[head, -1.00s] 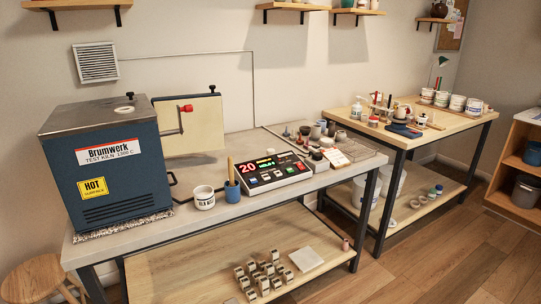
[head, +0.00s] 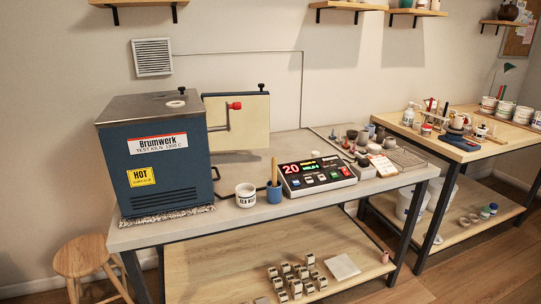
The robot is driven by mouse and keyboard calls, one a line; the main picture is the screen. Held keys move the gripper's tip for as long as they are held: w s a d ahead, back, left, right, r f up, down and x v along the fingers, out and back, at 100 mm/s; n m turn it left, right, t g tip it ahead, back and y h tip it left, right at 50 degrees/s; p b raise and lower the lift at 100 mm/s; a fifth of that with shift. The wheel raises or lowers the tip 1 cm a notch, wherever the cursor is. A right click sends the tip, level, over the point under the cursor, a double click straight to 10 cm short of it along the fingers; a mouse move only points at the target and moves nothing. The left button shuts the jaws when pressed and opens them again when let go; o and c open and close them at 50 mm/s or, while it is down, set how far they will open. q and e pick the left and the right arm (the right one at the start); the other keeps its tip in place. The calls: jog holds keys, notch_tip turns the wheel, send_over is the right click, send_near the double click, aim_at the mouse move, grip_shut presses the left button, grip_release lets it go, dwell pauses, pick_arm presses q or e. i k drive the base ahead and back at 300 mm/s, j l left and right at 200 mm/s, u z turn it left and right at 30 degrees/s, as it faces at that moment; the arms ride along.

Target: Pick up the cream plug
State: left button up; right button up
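A small pale, cream-coloured round piece (head: 175,104) lies on the top of the blue kiln (head: 155,160), near a black knob (head: 183,91). It is too small to tell for certain whether it is the cream plug. The kiln stands at the left end of the grey-topped bench (head: 235,228). Neither of my grippers is in view.
A white pot (head: 245,196), a blue cup (head: 274,193) and a control box (head: 316,175) stand right of the kiln. A wooden stool (head: 82,257) is at the lower left. A second table (head: 450,150) stands right.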

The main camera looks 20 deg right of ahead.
aim_at(313, 154)
jog(key=l+u, duration=0.35)
jog(key=l, duration=0.2)
jog(key=l+u, duration=0.35)
jog(key=l, duration=0.25)
jog(key=l+u, duration=0.3)
jog(key=l, duration=0.25)
